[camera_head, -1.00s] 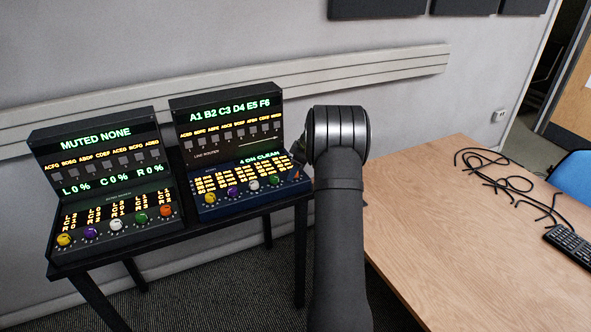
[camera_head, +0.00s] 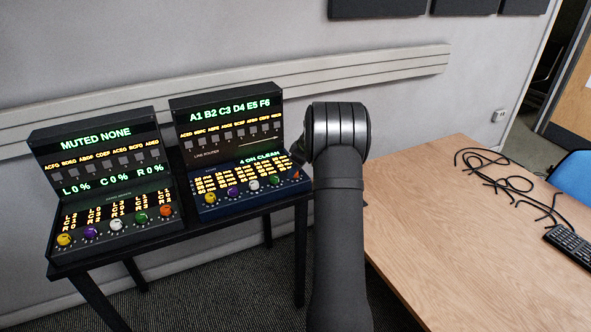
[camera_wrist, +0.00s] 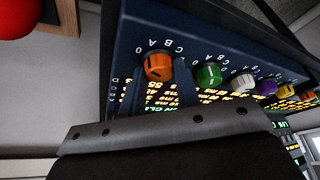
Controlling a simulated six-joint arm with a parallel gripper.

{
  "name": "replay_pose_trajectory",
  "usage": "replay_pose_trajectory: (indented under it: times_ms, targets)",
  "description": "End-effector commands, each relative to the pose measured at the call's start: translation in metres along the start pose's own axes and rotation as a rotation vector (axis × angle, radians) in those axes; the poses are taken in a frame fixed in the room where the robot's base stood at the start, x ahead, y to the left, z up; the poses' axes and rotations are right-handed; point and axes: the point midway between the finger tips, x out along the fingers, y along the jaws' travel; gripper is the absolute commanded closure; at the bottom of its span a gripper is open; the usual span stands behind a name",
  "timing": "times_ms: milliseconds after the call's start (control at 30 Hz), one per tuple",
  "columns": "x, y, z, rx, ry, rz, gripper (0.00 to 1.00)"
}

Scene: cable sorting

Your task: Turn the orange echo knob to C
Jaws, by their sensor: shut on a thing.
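The orange echo knob (camera_wrist: 158,67) is at the end of the knob row on the blue-fronted right unit (camera_head: 207,212). In the wrist view it has a dark pointer mark and letters printed beside it; I cannot tell surely which letter the mark faces. My gripper (camera_wrist: 159,80) is shut on the orange knob, with a dark finger at either side of it. In the head view the orange knob (camera_head: 297,175) shows small beside my arm, and the fingertips are mostly hidden.
Green (camera_wrist: 209,75), white (camera_wrist: 243,83) and purple (camera_wrist: 266,88) knobs sit close beside the orange one. The left unit (camera_head: 110,185) has its own orange knob (camera_head: 165,210). A wooden table (camera_head: 430,240) with black cables (camera_head: 505,178) lies to the right.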

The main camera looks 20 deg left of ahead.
Motion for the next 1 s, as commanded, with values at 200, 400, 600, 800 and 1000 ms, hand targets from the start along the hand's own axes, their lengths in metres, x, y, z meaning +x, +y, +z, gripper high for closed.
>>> replay_pose_trajectory:
  times_ms: [200, 400, 600, 800, 1000]
  targets:
    - [-0.0006, -0.002, -0.0003, 0.172, 0.0, 0.072, 0.94]
    - [-0.0002, -0.0034, -0.0008, 0.348, 0.0, 0.144, 0.94]
    - [0.0003, -0.0042, -0.001, 0.522, -0.001, 0.218, 0.94]
    - [0.0008, -0.0053, -0.0019, 0.695, -0.002, 0.29, 0.94]
    - [0.0015, -0.006, -0.0029, 0.87, -0.002, 0.362, 0.94]
